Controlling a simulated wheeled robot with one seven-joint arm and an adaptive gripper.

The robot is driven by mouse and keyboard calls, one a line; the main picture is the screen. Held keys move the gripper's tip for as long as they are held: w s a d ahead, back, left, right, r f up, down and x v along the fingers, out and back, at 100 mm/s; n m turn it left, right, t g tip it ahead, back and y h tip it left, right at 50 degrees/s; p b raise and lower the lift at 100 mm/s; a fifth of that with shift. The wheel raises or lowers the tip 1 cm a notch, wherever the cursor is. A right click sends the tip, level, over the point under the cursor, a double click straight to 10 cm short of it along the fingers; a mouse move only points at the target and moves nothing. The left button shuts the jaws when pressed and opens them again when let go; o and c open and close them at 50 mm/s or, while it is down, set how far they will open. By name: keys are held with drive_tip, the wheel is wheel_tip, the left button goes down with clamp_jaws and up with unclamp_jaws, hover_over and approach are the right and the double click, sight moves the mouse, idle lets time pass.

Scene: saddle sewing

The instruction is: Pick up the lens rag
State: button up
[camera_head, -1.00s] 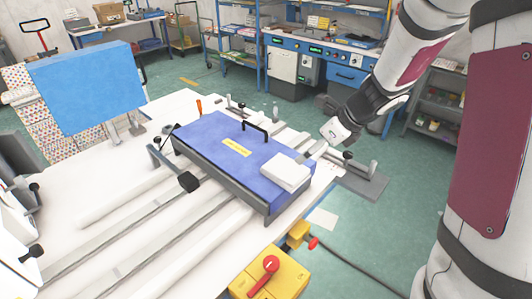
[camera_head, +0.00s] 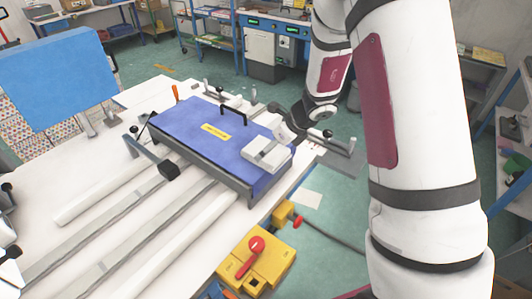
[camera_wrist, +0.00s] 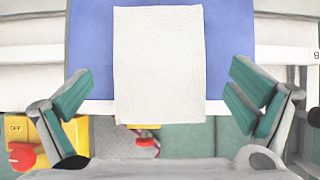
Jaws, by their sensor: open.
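The lens rag is a white folded cloth (camera_head: 267,154) lying on the right end of the blue saddle plate (camera_head: 205,131). In the wrist view the rag (camera_wrist: 159,64) is large and central, its near end reaching past the plate's edge in the picture. My gripper (camera_wrist: 159,100) is open, with one green-padded finger on each side of the rag and clear gaps to both. I cannot tell how high the fingers are above the plate.
A black handle (camera_head: 233,113) stands on the plate near a yellow label (camera_head: 215,131). A yellow switch box with a red knob (camera_head: 256,262) is at the front. White rails (camera_head: 165,235) run across the table. A blue panel (camera_head: 58,78) stands at left.

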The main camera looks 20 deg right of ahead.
drive_tip(key=shift+x, duration=1.3)
drive_tip(key=shift+c, duration=0.2)
drive_tip(key=shift+s, duration=0.1)
drive_tip(key=c, duration=1.1)
drive_tip(key=shift+r, duration=0.1)
drive_tip(key=shift+c, duration=0.2)
drive_tip(key=shift+r, duration=0.85)
drive_tip(key=shift+s+a+r+b, duration=0.1)
drive_tip(key=shift+s+r+b, duration=0.1)
drive_tip(key=shift+r, duration=0.25)
drive_tip(key=shift+s+r+b, duration=0.1)
drive_tip(key=shift+r+b, duration=0.05)
drive_tip(key=shift+r, duration=0.3)
drive_tip(key=s+a+r+p, duration=0.1)
drive_tip(key=s+a, duration=0.3)
drive_tip(key=s, duration=1)
drive_tip(key=shift+s+r+p, duration=0.2)
drive_tip(key=shift+s+p, duration=0.1)
drive_tip(key=shift+s, duration=0.1)
